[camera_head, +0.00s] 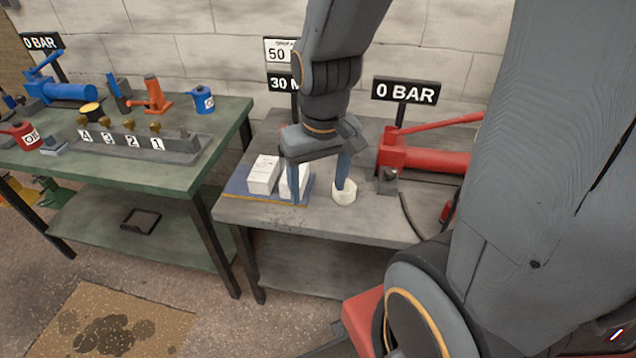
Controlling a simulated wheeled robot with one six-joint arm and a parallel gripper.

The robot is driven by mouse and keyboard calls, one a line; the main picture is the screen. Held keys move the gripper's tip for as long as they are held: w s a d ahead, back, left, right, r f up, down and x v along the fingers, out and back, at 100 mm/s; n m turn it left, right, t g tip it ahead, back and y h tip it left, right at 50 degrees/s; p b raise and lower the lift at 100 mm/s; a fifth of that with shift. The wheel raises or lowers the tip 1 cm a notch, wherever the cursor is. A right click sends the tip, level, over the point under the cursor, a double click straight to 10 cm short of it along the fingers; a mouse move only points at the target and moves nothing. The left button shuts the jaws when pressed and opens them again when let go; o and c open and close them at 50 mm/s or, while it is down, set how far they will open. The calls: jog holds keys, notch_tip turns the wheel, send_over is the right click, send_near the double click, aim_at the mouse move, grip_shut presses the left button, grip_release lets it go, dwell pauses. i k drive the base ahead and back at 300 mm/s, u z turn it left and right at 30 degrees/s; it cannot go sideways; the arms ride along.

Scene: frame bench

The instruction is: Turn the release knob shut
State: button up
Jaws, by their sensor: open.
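A red hand pump (430,158) with a long red lever lies at the back right of the right bench. At its left end is a small dark grey part (388,178) with a rounded front. It may be the release knob, but it is too small to tell how far it is turned. My gripper (321,192) points down over the bench, left of the pump, with its two blue-grey fingers spread and nothing visible between them. A second pump, blue (65,92), stands on the left bench; I cannot make out a knob on it.
A white cup-like piece (344,197) is at my gripper's right finger; contact is unclear. White blocks (263,174) stand on a blue mat (236,187) by the left finger. A "0 BAR" sign (406,92) rises behind the red pump. A dark hose (410,218) hangs near the front edge.

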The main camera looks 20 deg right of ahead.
aim_at(390, 173)
jog(key=z, duration=1.4)
